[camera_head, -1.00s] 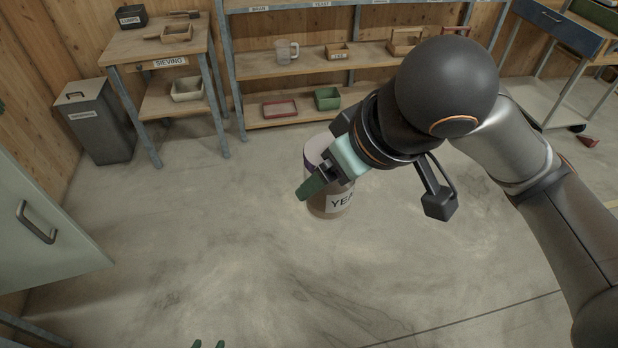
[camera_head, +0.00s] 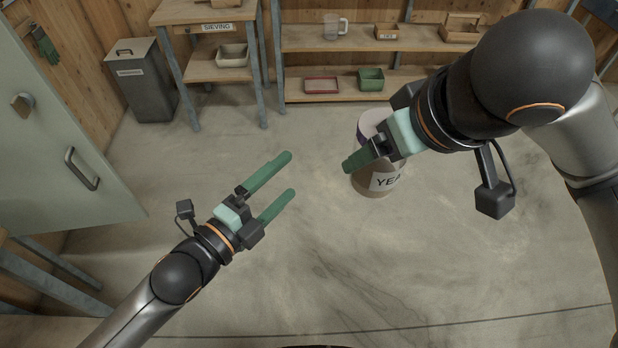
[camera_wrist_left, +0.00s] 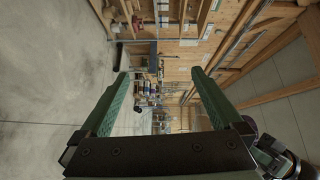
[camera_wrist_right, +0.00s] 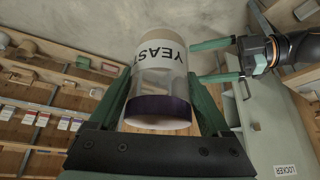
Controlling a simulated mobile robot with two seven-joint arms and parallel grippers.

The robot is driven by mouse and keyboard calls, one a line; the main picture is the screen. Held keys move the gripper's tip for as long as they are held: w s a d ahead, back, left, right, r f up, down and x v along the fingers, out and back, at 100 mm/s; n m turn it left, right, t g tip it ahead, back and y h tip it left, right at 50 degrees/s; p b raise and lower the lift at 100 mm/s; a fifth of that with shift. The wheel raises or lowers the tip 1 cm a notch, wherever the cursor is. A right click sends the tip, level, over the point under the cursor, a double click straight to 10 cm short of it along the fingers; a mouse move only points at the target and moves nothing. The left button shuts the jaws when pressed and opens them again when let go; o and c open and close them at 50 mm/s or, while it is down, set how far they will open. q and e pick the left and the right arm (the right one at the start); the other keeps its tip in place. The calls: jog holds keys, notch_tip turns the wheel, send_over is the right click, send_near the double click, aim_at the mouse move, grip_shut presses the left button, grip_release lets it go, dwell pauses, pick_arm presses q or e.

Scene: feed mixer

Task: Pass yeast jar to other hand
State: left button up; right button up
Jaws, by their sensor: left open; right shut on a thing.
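The yeast jar (camera_head: 377,182) is a clear jar with a purple band and a white label, held in the air over the floor. My right gripper (camera_head: 362,160) is shut on it, and in the right wrist view the jar (camera_wrist_right: 160,80) sits between the two green fingers. My left gripper (camera_head: 282,174) is open and empty, to the left of the jar and apart from it, its fingers pointing up and right. In the right wrist view the left gripper (camera_wrist_right: 195,62) shows close beside the jar. The left wrist view shows open fingers with nothing between them.
A shelf unit (camera_head: 340,97) with a red tray (camera_head: 321,85) and a green bin (camera_head: 370,79) stands behind. A sieving table (camera_head: 215,74) and a grey bin (camera_head: 141,85) are at the back left. A pale green locker door (camera_head: 60,130) is at the left. The floor between is clear.

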pick_arm(q)
jog(key=s+d+r+m+g+h, duration=0.2)
jog(key=s+r+m+g, duration=0.1)
jog(key=m, duration=0.9)
jog(key=s+d+r+m+g+h, duration=0.2)
jog(key=s+r+m, duration=0.4)
jog(key=m, duration=0.6)
jog(key=shift+d+r+g+h, duration=0.2)
jog(key=shift+r+g+h, duration=0.35)
jog(key=shift+r, duration=0.75)
jog(key=x, duration=1.2)
jog(key=shift+r, duration=0.1)
jog(key=shift+w+a, duration=0.1)
jog(key=shift+w, duration=0.05)
jog(key=c, duration=1.2)
jog(key=shift+c, duration=0.2)
pick_arm(e)
jog(key=o, duration=1.2)
jog(key=shift+o, duration=0.2)
